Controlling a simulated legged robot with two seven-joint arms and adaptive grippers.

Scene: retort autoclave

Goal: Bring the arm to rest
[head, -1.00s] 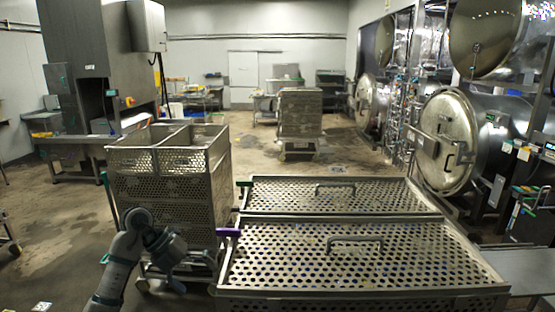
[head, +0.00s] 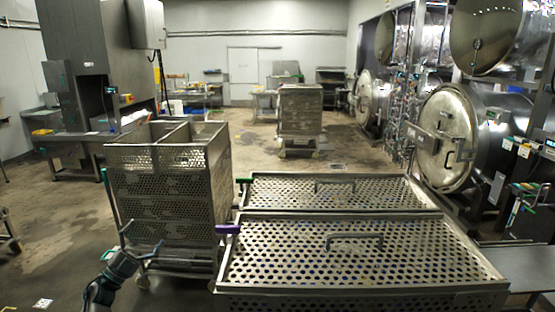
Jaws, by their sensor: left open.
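My left arm comes in at the bottom left, low in the head view. My left gripper (head: 148,252) is at its end, open and empty, in front of the lower part of a perforated metal basket cart (head: 168,200). I cannot tell whether it touches the cart. My right gripper is not in view.
Two perforated metal lids with handles, a near one (head: 300,262) and a far one (head: 390,195), fill the front right. Another basket cart (head: 300,112) stands farther back. Round retort doors (head: 447,140) line the right. The floor (head: 60,215) at left is largely clear.

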